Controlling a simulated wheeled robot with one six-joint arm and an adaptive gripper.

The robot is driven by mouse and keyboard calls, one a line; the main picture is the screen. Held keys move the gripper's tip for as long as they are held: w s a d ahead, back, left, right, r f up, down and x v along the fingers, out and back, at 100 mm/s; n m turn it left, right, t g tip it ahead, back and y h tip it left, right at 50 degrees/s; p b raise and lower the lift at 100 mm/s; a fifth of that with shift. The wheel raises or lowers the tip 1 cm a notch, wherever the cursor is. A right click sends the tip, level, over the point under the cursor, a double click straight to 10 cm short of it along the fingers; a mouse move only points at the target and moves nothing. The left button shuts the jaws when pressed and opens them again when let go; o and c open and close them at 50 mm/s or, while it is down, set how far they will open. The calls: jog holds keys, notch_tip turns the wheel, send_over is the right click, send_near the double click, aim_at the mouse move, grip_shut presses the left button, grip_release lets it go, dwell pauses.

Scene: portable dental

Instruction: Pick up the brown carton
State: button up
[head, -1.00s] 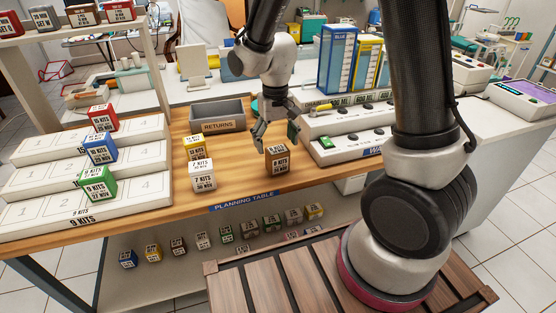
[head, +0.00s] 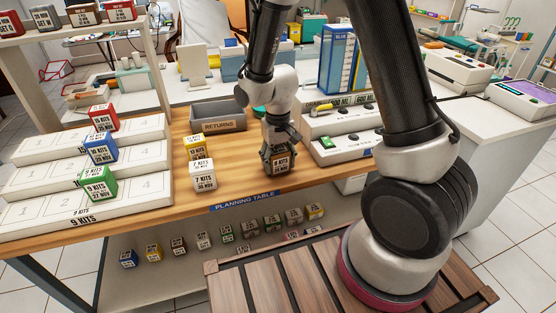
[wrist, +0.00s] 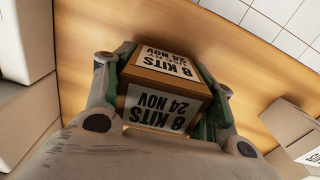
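The brown carton (head: 281,164) sits on the wooden planning table, right of the white and yellow cartons. In the wrist view the carton (wrist: 168,88) carries labels reading 8 KITS, 24 NOV. My gripper (head: 279,160) is lowered over it from above. In the wrist view the green-padded fingers of my gripper (wrist: 165,95) lie along two opposite sides of the carton, close against it. Whether both pads press on it is hard to tell. The carton appears to rest on the table.
A white carton (head: 203,174) and a yellow carton (head: 195,147) stand to the left. The grey RETURNS bin (head: 219,113) is behind. A white console (head: 335,150) stands close on the right. Stepped white racks (head: 140,187) hold red, blue and green cartons.

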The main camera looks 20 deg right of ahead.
jog(key=shift+c, duration=1)
jog(key=shift+r, duration=0.1)
